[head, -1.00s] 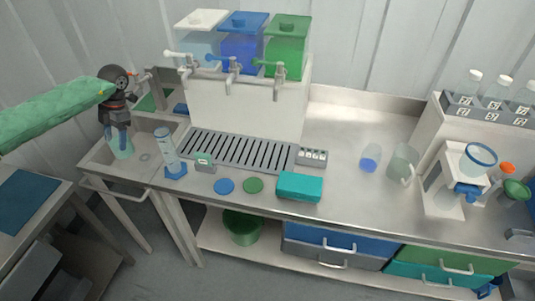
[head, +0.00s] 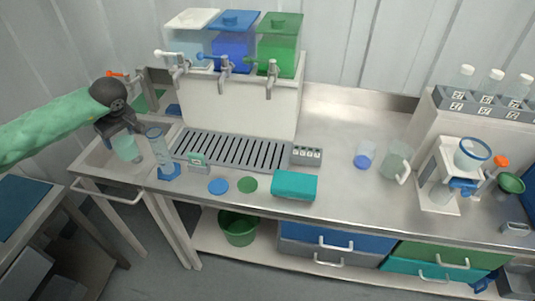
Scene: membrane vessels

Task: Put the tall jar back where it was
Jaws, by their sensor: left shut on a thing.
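The gripper is shut on the jar's upper part, and the jar looks tilted. The fingers and dark wrist hide the jar's rim. I cannot tell whether its bottom touches the basin. My right gripper is not in view.
A measuring cylinder (head: 159,150) on a blue foot stands just right of the held jar. A slotted drain grate (head: 235,150) lies below taps and three coloured tanks. A handled jug (head: 396,161) and a small blue-filled cup (head: 364,155) stand right, with clear bench around them.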

